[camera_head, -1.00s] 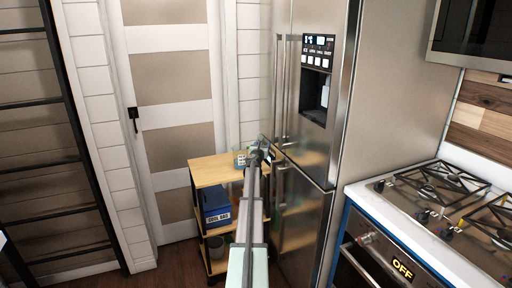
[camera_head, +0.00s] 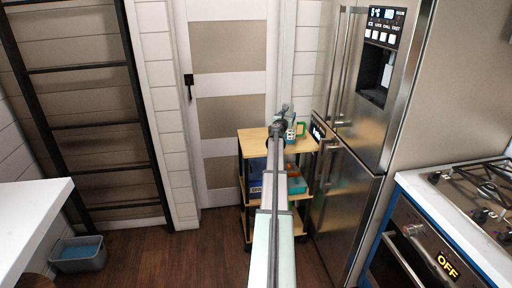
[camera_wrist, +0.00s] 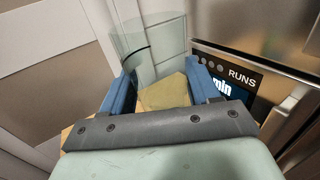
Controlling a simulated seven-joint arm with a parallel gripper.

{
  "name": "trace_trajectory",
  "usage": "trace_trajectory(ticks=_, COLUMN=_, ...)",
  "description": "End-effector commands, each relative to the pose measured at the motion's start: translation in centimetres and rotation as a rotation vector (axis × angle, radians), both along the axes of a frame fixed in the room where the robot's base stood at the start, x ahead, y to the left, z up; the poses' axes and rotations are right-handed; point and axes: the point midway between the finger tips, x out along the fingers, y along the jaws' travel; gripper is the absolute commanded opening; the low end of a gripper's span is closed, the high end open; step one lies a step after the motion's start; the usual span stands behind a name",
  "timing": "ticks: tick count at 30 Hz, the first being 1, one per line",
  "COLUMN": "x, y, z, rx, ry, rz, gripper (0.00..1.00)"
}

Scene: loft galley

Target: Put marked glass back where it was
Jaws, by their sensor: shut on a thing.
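A clear, see-through glass (camera_wrist: 150,50) stands between the blue fingers of my gripper (camera_wrist: 165,85) in the wrist view. In the head view my gripper (camera_head: 279,130) is at the far end of my outstretched arm, over or near the wooden top of a small cart (camera_head: 252,141). The glass is too small to make out clearly there. I cannot tell whether it touches the cart top.
The steel fridge (camera_head: 345,175) stands close right of the cart, the door (camera_head: 225,80) behind. The stove (camera_head: 460,190) is right, a white counter (camera_head: 35,210) and grey bin (camera_head: 79,254) left. Floor between is clear.

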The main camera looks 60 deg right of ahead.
Motion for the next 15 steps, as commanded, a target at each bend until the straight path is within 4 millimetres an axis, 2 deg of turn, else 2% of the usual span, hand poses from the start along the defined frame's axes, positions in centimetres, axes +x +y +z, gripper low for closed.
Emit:
trace_trajectory(ticks=1, x=1.6, y=1.1, z=-0.3, rx=0.001, ry=0.001, rz=0.016, gripper=0.26)
trace_trajectory(ticks=3, x=3.5, y=2.3, z=-0.8, rx=0.000, ry=0.001, rz=0.035, gripper=0.26)
trace_trajectory(ticks=9, x=8.6, y=6.0, z=-2.0, rx=0.000, ry=0.001, rz=0.088, gripper=0.26)
trace_trajectory(ticks=15, x=12.1, y=8.8, z=-2.9, rx=-0.001, ry=0.001, rz=0.126, gripper=0.26)
